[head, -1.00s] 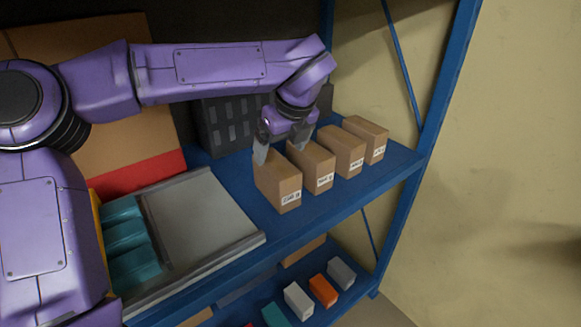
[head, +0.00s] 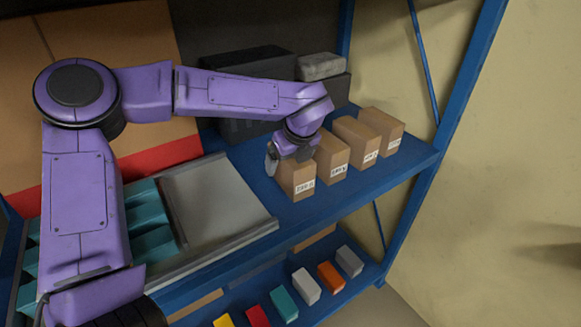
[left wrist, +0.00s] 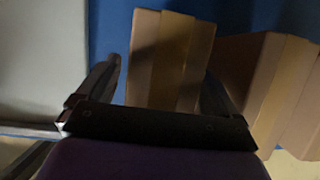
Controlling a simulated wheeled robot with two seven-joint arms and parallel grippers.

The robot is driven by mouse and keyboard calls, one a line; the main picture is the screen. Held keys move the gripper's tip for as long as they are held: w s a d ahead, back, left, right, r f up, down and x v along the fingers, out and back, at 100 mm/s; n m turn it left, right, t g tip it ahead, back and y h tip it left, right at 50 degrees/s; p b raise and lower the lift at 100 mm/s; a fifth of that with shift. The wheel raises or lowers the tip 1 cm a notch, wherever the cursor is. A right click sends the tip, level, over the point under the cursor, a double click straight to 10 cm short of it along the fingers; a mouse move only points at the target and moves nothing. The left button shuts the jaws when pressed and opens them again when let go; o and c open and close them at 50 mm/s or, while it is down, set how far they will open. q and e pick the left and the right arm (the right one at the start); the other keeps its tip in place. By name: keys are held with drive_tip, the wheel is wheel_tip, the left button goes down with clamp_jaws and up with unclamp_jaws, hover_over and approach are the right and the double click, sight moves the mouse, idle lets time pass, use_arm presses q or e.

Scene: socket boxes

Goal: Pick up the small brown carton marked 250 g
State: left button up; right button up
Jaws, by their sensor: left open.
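Several brown cartons stand in a row on the blue shelf in the head view. The leftmost small carton (head: 297,183) has a white label that seems to read 250 g, though the print is tiny. My left gripper (head: 288,163) is open and low over this carton, pointing down. One finger shows at the carton's left side; the other is hidden. In the left wrist view the carton (left wrist: 168,60) stands between the open fingers of my left gripper (left wrist: 158,88), with gaps visible beside it. My right gripper is not in view.
The neighbouring carton (head: 332,158) stands close on the right, also seen in the left wrist view (left wrist: 262,80). A grey tray (head: 208,200) and teal bins (head: 150,240) lie left. Dark crates (head: 245,65) stand behind. Coloured boxes (head: 285,303) sit on the lower shelf.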

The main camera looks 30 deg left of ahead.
use_arm(q)
drive_tip(key=shift+f+b, duration=0.25)
drive_tip(key=shift+b, duration=0.05)
idle(0.4)
drive_tip(key=c, duration=1.2)
